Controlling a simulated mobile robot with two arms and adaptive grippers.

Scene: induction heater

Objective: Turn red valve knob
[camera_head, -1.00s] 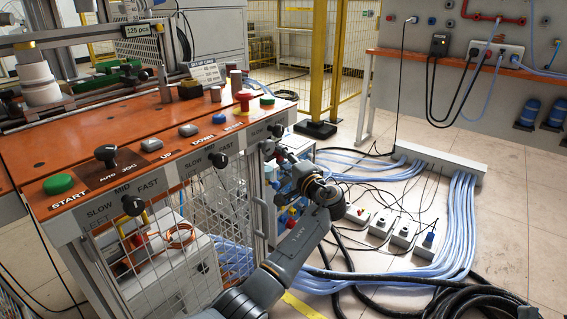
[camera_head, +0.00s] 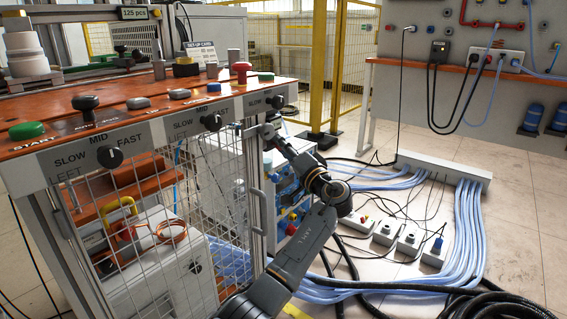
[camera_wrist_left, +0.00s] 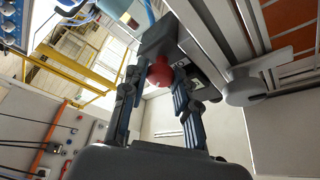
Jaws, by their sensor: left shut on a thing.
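The red valve knob (camera_wrist_left: 160,72) shows in the left wrist view as a round red ball on a dark grey block. It sits between the two fingers of my left gripper (camera_wrist_left: 158,84), which is shut on it. In the head view my left gripper (camera_head: 262,136) is at the right end of the control cabinet, just under the panel's corner. The knob cannot be made out there. My right gripper is in neither view.
The control cabinet (camera_head: 142,141) with knobs, buttons and a wire mesh front stands left of my arm. A red mushroom button (camera_head: 242,72) is on its top. Blue hoses (camera_head: 470,230) and a power strip (camera_head: 440,168) lie on the floor at right.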

